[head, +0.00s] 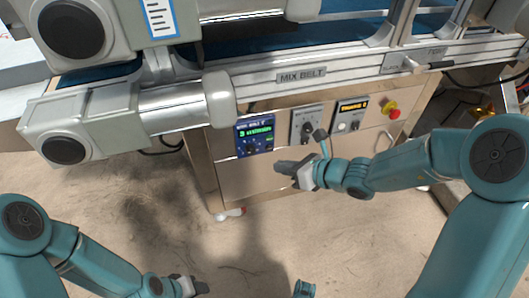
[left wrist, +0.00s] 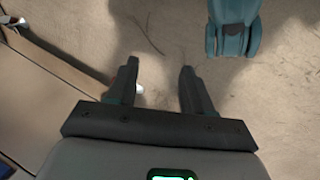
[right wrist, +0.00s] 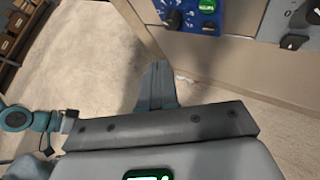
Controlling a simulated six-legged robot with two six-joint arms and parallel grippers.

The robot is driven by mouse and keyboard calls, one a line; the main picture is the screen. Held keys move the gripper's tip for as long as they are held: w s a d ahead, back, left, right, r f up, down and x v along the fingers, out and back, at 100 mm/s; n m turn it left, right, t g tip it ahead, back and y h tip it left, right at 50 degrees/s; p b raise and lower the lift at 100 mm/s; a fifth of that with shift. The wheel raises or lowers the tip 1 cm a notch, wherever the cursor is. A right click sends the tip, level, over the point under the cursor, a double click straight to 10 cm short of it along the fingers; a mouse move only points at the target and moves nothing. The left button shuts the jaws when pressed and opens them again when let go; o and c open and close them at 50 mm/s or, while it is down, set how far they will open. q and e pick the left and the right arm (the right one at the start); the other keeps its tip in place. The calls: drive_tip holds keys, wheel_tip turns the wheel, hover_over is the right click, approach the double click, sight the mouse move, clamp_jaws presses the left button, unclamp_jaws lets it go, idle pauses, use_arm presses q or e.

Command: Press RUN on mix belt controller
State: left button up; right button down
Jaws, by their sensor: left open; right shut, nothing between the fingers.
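The mix belt controller (head: 255,136) is a small blue panel with a lit green display and dark knobs or buttons, on the left of the cabinet front under the MIX BELT label (head: 302,76). Its lower part shows at the top of the right wrist view (right wrist: 190,14); which control is RUN is too small to read. My right gripper (head: 284,167) is shut and empty, below and right of the panel and apart from it. It also shows in the right wrist view (right wrist: 157,85). My left gripper (head: 200,286) is low over the floor; the left wrist view shows its fingers (left wrist: 158,88) open and empty.
A grey switch panel (head: 306,124), a panel with an amber display (head: 350,114) and a red emergency button (head: 393,113) sit right of the controller. The conveyor's grey roller housing (head: 60,132) juts out at upper left. The floor (head: 130,215) before the cabinet is clear.

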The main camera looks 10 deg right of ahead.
sight(269, 138)
use_arm(q)
wheel_tip(269, 138, down, 3)
drive_tip(key=shift+w+a+f+b, duration=0.1)
drive_tip(key=shift+f+b, duration=0.1)
drive_tip(key=shift+b, duration=0.7)
use_arm(e)
drive_tip(key=shift+s+d+f, duration=0.1)
drive_tip(key=shift+d+f, duration=0.15)
drive_tip(key=shift+f, duration=0.4)
drive_tip(key=shift+s+d+f, duration=0.1)
drive_tip(key=shift+d+f, duration=0.1)
drive_tip(key=shift+f, duration=0.4)
drive_tip(key=shift+r, duration=0.1)
drive_tip(key=shift+w, duration=0.1)
use_arm(q)
drive_tip(key=shift+g, duration=0.3)
drive_tip(key=shift+s+d+r+p, duration=0.1)
drive_tip(key=shift+s+r+p, duration=0.25)
drive_tip(key=shift+r+p, duration=0.35)
drive_tip(key=shift+s+d+r+p, duration=0.1)
drive_tip(key=shift+s+r+p, duration=0.25)
drive_tip(key=shift+r+p, duration=0.3)
drive_tip(key=shift+s+d+r+p, duration=0.1)
drive_tip(key=shift+s+r+p, duration=0.25)
drive_tip(key=shift+r+p, duration=0.3)
use_arm(e)
drive_tip(key=w, duration=0.8)
drive_tip(key=shift+w+a, duration=0.15)
drive_tip(key=shift+w, duration=0.2)
drive_tip(key=shift+w, duration=0.1)
